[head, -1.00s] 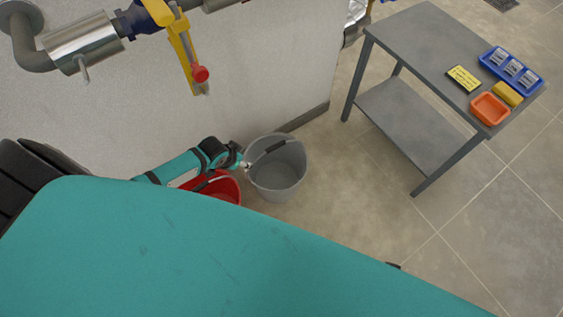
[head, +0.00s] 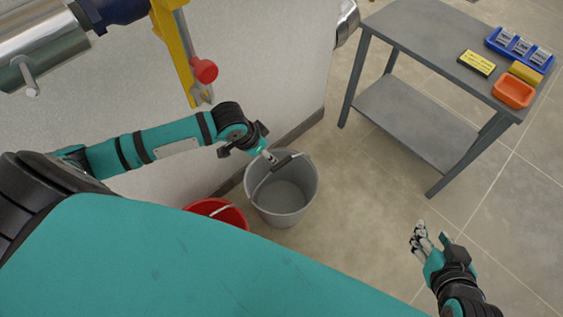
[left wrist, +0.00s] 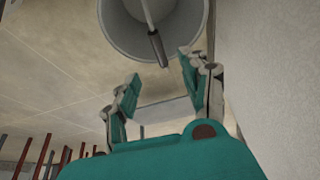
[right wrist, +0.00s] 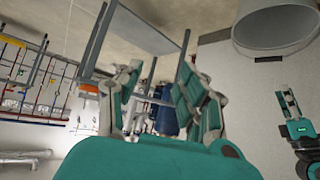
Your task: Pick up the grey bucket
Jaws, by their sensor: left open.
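The grey bucket (head: 282,204) stands upright on the floor beside the wall. Its wire handle carries a dark grip (head: 286,161), which lies toward the bucket's wall side. My left gripper (head: 268,156) is at the bucket's rim, close to that grip. In the left wrist view, the left fingers (left wrist: 158,66) are apart and the handle grip (left wrist: 158,46) is just ahead, between their tips; I see no closed hold. The bucket (left wrist: 120,30) fills the top there. My right gripper (head: 422,242) is open and empty, well right of the bucket; its fingers (right wrist: 160,62) also show apart.
A red bucket (head: 222,212) stands close left of the grey one, partly hidden by my teal body. A grey table (head: 424,42) with a lower shelf stands at right, holding an orange tray (head: 513,91) and a blue bin (head: 500,40). Floor between bucket and table is clear.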

